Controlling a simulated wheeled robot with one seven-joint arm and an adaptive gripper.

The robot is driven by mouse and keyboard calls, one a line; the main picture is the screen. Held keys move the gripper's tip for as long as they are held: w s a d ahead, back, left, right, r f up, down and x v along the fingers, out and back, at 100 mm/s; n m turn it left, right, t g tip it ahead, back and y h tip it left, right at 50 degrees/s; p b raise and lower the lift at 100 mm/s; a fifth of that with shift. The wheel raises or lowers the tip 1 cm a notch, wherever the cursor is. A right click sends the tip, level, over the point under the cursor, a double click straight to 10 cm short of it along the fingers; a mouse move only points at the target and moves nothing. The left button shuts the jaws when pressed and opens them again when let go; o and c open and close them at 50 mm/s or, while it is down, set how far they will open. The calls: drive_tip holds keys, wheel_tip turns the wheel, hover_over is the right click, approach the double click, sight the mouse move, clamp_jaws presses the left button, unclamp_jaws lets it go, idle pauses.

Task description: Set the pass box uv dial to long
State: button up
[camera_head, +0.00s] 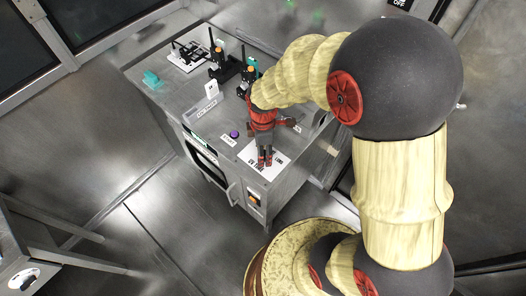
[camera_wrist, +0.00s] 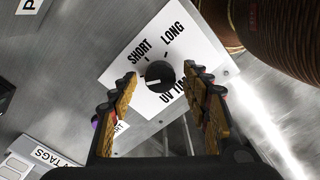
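The UV dial (camera_wrist: 165,76) is a round black knob on a white label plate (camera_wrist: 118,75). The plate reads SHORT, LONG and UV TIME, partly covered by a finger. A white mark on the knob points to the left in the wrist view, not at the word LONG. My gripper (camera_wrist: 161,76) is open, its fingertips on either side of the knob; I cannot tell whether they touch it. In the head view my gripper (camera_head: 264,160) points down over the white plate (camera_head: 283,159) on the bench top, and the knob is hidden.
The metal pass box bench (camera_head: 165,105) carries a purple button (camera_head: 234,134), black stands with orange tops (camera_head: 219,46), a teal item (camera_head: 151,78) and small label signs (camera_head: 207,106). An orange switch (camera_head: 254,198) is on its front. Open floor lies to the left.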

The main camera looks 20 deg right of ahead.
drive_tip(key=shift+c, duration=1.2)
drive_tip(key=c, duration=0.8)
drive_tip(key=shift+c, duration=0.4)
